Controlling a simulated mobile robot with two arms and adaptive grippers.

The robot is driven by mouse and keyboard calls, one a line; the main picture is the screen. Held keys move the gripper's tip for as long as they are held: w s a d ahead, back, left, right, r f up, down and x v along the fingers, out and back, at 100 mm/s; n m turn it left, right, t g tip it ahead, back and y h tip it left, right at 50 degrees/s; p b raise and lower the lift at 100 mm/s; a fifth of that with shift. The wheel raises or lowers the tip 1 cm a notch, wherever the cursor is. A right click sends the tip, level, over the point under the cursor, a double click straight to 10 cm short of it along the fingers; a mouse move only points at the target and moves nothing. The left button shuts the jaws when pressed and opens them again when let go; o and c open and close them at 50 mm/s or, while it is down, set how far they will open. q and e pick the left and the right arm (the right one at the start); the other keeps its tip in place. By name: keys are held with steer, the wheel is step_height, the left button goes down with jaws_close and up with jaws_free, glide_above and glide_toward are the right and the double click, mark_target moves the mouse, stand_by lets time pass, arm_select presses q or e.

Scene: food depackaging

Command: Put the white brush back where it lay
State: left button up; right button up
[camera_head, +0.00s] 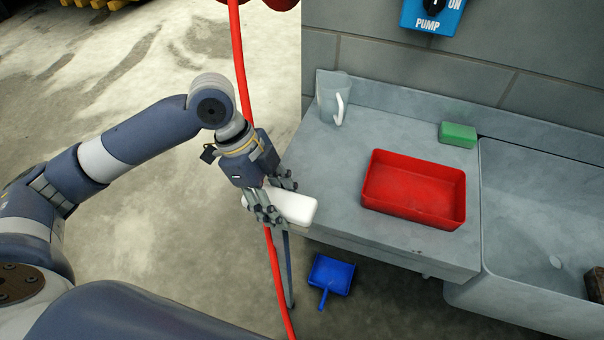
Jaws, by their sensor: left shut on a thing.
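The white brush (294,207) is a pale block with rounded corners. My left gripper (273,203) is shut on it, with the fingers across its left part. The brush is at the left edge of the grey counter in the picture, and its right end sticks out from the fingers. I cannot tell its exact height or whether it touches the counter. Its bristles are not visible. My right gripper is not in view.
A red tray (373,181), a green block (458,134) and a clear jug (333,98) stand on the counter (335,185). A sink (535,215) is at right. A blue dustpan (331,275) lies on the floor. A red hose (238,55) hangs close by my left arm.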

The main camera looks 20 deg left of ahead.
arm_select(q)
steer(key=w, duration=0.3)
steer(key=w+p, duration=0.1)
steer(key=w, duration=0.3)
steer(key=w+d+p, duration=0.1)
steer(key=w, duration=0.2)
steer(key=shift+w+f, duration=0.2)
steer(key=shift+f, duration=0.2)
steer(key=shift+w+f, duration=0.15)
steer(key=shift+w, duration=0.4)
step_height(320, 180, down, 3)
steer(key=shift+f+p, duration=0.15)
steer(key=shift+p, duration=0.7)
steer(key=shift+f, duration=0.15)
steer(key=shift+f, duration=0.1)
steer(key=o, duration=0.9)
steer(key=shift+o, duration=0.2)
steer(key=b+v, duration=0.3)
steer(key=v, duration=0.9)
